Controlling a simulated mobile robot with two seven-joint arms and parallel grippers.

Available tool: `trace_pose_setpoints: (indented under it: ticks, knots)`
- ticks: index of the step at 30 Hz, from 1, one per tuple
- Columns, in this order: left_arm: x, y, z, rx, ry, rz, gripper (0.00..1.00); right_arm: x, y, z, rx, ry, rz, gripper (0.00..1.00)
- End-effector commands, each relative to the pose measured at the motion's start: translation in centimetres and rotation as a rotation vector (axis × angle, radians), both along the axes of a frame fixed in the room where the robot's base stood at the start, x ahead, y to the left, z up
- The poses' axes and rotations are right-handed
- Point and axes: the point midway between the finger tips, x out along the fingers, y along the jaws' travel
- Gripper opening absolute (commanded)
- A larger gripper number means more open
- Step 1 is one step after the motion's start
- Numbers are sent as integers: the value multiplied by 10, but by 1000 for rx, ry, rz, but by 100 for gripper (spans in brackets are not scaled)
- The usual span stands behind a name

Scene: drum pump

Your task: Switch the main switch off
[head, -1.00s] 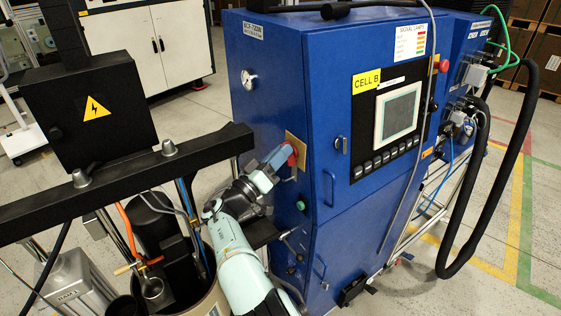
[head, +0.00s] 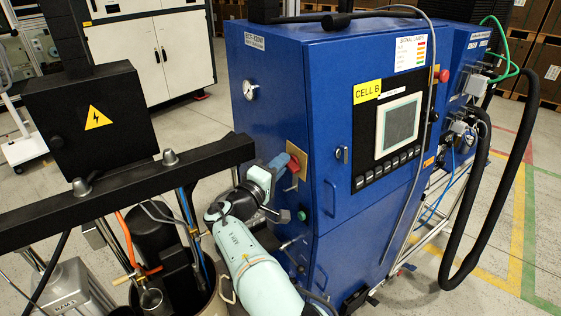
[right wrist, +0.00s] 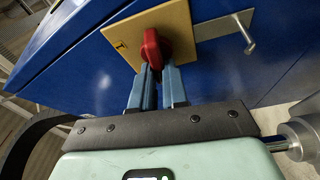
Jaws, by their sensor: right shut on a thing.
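The main switch is a red rotary knob (right wrist: 152,47) on a yellow plate (right wrist: 183,30) on the blue cabinet's side. In the head view the red knob (head: 293,163) sits on the same plate (head: 300,152), partly covered by my gripper. My right gripper (right wrist: 157,70) has its blue fingers shut on the red knob's lower part; it also shows in the head view (head: 284,164). In the right wrist view the knob's grip lies roughly in line with the fingers. My left gripper is not in view.
The blue cabinet (head: 273,100) carries a screen panel (head: 398,124) on its front. A metal pin (right wrist: 245,33) sticks out beside the plate. A green button (head: 301,215) is below the switch. A black beam (head: 120,190) and a drum are close to my right arm.

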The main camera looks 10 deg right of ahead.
Motion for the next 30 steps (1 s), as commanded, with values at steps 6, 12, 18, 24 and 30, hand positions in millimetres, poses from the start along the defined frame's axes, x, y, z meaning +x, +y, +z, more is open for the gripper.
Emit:
trace_pose_setpoints:
  ticks: [6, 12, 18, 24, 30]
  knots:
    - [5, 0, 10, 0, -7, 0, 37, 0, 0, 2, -38, 102, -2, 0]
    - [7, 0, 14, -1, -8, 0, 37, 0, 0, 1, -57, 151, -1, 0]
    - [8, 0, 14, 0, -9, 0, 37, 0, 0, 0, -63, 166, -1, 0]
    - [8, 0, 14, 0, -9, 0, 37, 0, 0, -1, -64, 168, -1, 0]
    - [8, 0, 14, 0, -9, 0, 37, 0, 0, -1, -64, 168, -1, 39]
